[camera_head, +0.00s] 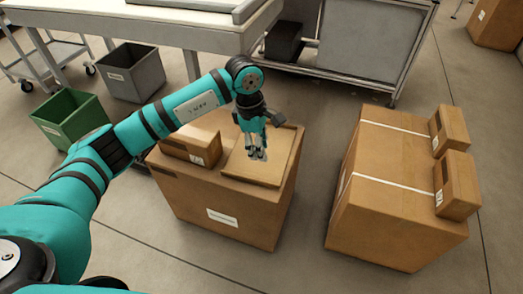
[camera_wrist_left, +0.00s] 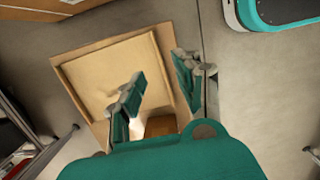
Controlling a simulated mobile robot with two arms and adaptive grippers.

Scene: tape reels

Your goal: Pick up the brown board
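The brown board (camera_head: 243,172) lies flat on top of a large cardboard box (camera_head: 222,238), on the right part of its top. It also shows in the left wrist view as a pale tan panel (camera_wrist_left: 105,72). My left gripper (camera_head: 257,155) points down over the board in the head view. In the left wrist view my left gripper (camera_wrist_left: 158,88) has its two fingers spread apart, with the board's edge seen between them and nothing held. I cannot tell whether the fingertips touch the board. My right gripper is in neither view.
A small carton (camera_head: 192,147) sits left of the board on the same box. Another large box (camera_head: 385,215) with two small cartons stands to the right, across a floor gap. A green bin (camera_head: 70,118), a grey bin (camera_head: 132,72) and a table (camera_head: 195,38) are behind.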

